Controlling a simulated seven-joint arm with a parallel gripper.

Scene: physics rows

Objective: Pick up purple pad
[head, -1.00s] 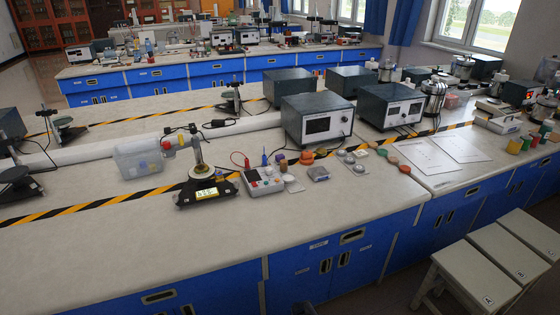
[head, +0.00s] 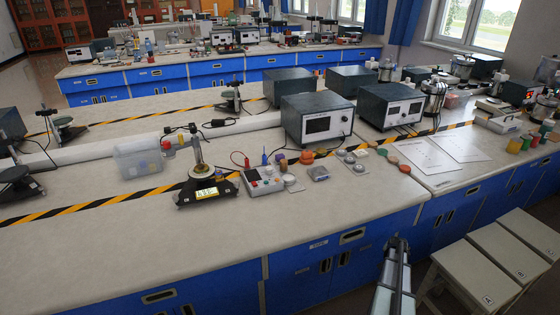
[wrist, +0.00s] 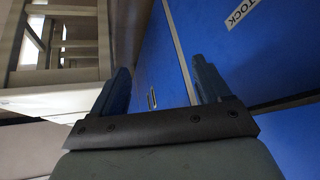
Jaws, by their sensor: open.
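A small purple piece (head: 307,157) lies on the bench among small coloured items, against an orange disc; it looks like the purple pad, though it is too small to make out clearly. My gripper (wrist: 160,76) is open in the wrist view, with nothing between its two fingers. It faces the blue cabinet fronts, and the purple pad is not in that view. In the head view my arm rises from the bottom right, in front of the cabinets and below the bench top, well apart from the pad.
A control box (head: 264,181) with knobs and a scale (head: 206,193) stand left of the pad. Grey instruments (head: 316,121) stand behind it. Stools (head: 470,268) stand right of my arm. The bench's front left top is clear.

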